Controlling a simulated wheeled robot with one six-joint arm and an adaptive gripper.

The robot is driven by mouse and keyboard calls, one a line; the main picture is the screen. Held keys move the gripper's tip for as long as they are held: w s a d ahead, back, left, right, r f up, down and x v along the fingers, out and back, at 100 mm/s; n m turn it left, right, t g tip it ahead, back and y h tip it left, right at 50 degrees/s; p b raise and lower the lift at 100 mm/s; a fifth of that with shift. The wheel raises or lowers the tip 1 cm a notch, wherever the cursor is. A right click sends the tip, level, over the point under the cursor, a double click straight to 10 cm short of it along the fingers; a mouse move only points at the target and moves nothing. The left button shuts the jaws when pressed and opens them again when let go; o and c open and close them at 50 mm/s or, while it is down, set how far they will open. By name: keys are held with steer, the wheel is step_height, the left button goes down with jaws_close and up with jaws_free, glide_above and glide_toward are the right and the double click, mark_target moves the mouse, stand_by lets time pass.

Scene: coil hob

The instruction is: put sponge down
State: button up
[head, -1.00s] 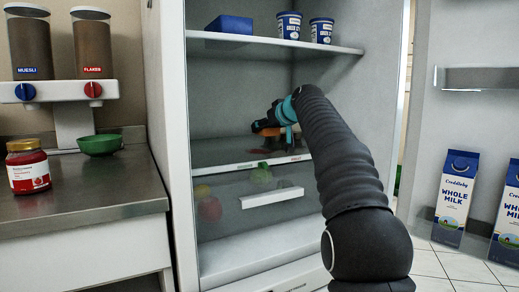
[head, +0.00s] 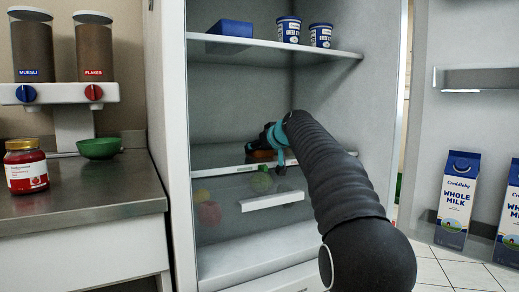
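An orange-brown sponge (head: 262,154) shows in the head view, low at my gripper (head: 266,143), just over the middle glass shelf (head: 217,157) of the open fridge. My dark gripper with teal parts reaches in from the right and appears shut on the sponge. The fingers are small and partly hidden by my wrist. The sponge is at or very near the shelf surface; I cannot tell whether it touches.
The upper shelf (head: 230,46) holds a blue box (head: 231,28) and two tubs. A drawer with fruit (head: 209,212) lies below. The open door at right holds milk cartons (head: 456,195). The middle shelf's left part is clear.

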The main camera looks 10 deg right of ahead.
steer(key=o, duration=0.3)
steer(key=shift+o, duration=0.5)
steer(key=w+r+p+v, duration=0.1)
steer(key=p+v, duration=0.1)
steer(key=v, duration=1.2)
steer(key=p+x, duration=0.1)
steer(key=x, duration=0.6)
steer(key=shift+w, duration=0.15)
steer(key=shift+f+p+x, duration=0.15)
steer(key=shift+p+x, duration=0.1)
steer(key=shift+x, duration=1.25)
steer(key=shift+f+p+x, duration=0.15)
steer(key=shift+p+x, duration=0.05)
steer(key=shift+x, duration=1.3)
